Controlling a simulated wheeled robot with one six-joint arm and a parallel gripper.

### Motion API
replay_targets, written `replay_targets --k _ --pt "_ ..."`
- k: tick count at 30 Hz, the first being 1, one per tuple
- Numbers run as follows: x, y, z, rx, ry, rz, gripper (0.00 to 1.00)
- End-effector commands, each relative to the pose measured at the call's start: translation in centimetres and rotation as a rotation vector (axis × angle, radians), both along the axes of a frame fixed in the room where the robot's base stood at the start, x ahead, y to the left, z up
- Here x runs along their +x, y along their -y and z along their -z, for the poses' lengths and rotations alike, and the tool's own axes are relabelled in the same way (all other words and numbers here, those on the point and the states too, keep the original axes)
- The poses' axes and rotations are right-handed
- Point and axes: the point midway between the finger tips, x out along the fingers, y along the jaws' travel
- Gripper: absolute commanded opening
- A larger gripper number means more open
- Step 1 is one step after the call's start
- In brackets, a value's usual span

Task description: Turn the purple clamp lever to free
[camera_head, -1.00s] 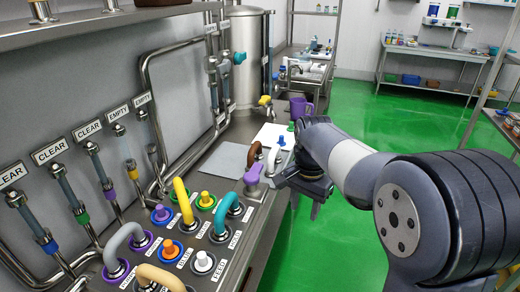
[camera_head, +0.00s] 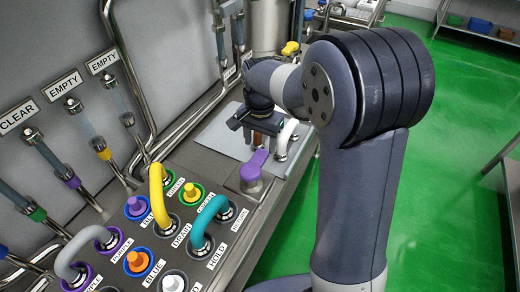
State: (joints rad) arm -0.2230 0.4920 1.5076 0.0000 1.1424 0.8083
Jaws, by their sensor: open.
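My gripper (camera_head: 256,126) is beyond the lever, above the bench, pointing down. It is open and apart from the lever. A brown handle (camera_head: 258,138) shows just below and between the jaws; I cannot tell whether they touch it. The lever is in plain view; my wrist hides part of the bench behind it.
A white handle (camera_head: 286,134) stands right of my gripper, over a grey sheet (camera_head: 222,136). Pipes line the wall at left. Green floor (camera_head: 445,210) at right is clear.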

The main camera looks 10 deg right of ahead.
Motion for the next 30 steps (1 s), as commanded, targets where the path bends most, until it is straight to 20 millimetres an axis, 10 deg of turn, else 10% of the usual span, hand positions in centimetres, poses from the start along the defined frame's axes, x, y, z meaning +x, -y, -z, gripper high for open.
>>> replay_targets --k 19,30 --pt "0.0 0.0 4.4 0.0 0.0 0.0 0.56" --pt "0.0 0.0 4.4 0.0 0.0 0.0 0.27"
